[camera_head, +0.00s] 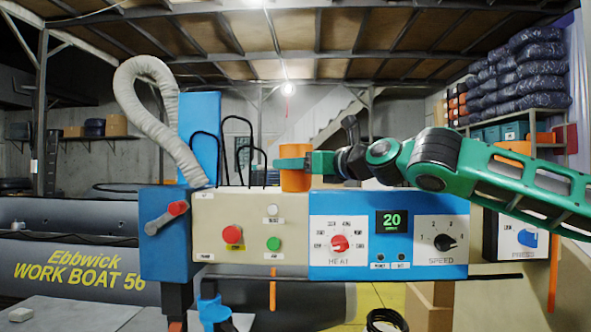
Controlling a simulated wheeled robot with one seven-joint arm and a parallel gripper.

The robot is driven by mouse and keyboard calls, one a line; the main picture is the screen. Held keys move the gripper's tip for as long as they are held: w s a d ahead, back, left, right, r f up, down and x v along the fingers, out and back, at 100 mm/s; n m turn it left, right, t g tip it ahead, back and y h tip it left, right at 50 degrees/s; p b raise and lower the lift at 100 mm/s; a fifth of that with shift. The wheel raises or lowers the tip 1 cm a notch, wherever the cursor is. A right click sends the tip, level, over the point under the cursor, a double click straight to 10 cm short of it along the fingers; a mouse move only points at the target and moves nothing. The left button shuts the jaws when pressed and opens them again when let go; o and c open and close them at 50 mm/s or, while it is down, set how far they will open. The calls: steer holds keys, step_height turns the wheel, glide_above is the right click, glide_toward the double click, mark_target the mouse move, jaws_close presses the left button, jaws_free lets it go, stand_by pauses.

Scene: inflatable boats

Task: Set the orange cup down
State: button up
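The orange cup (296,182) is upright just above the top edge of the machine's control panel (330,258), near the middle of the view. My green gripper (290,163) reaches in from the right and is shut on the cup, with a finger across its front. The finger hides a band of the cup's middle. The cup's base meets the panel's top edge in the picture; I cannot tell whether it touches a surface there or hangs above it.
Black wire loops (238,155) and a blue upright with a ribbed hose (145,85) stand left of the cup. A lever with a red knob (168,216) is at the panel's left end. A grey inflatable boat (70,250) lies behind at left.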

steer(key=o, duration=1.1)
steer(key=shift+c, duration=0.2)
steer(key=v, duration=1.2)
